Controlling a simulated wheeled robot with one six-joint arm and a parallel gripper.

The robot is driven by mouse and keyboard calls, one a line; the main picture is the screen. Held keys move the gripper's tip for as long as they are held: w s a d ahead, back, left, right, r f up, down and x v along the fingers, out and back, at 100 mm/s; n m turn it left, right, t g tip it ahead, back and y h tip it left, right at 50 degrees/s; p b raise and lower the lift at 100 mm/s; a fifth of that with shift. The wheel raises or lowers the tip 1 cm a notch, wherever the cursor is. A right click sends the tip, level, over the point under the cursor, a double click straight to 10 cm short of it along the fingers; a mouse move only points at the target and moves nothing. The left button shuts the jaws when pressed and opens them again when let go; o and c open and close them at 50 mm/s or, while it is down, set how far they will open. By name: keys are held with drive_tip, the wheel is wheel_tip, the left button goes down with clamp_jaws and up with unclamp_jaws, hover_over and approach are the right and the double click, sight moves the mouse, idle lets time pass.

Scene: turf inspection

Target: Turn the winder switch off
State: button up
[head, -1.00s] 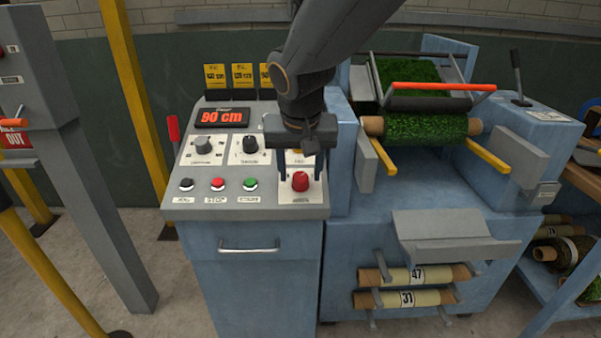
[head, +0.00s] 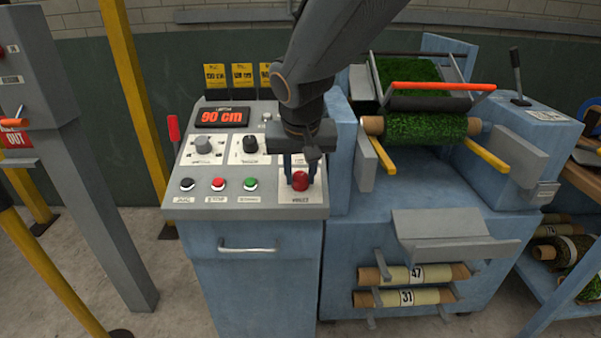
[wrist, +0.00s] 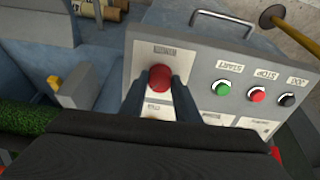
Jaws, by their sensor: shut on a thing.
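The winder switch is a red knob (head: 300,181) on a pale plate at the right front of the sloped grey control panel (head: 205,206). The label below it is small and blurred. My gripper (head: 300,178) points down over it, with a finger on each side. In the wrist view the red knob (wrist: 160,77) sits between my two dark fingertips (wrist: 160,84), which are shut on it. My fingers hide part of its sides, and I cannot tell which way it is turned.
Left of the knob are green (head: 250,184), red (head: 218,184) and black (head: 187,185) buttons. A blue machine with a turf roll (head: 425,128) stands close on the right.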

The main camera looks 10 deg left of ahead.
drive_tip(key=n+p, duration=0.3)
drive_tip(key=n, duration=0.1)
drive_tip(key=shift+r, duration=0.1)
drive_tip(key=n+p, duration=0.3)
drive_tip(key=n, duration=0.1)
drive_tip(key=shift+n+p, duration=0.3)
drive_tip(key=shift+n, duration=0.1)
drive_tip(key=n+p, duration=0.4)
drive_tip(key=n, duration=0.1)
drive_tip(key=shift+p, duration=0.3)
drive_tip(key=shift+n+p, duration=1.35)
drive_tip(key=shift+n, duration=0.45)
drive_tip(key=o, duration=1)
drive_tip(key=shift+o, duration=0.2)
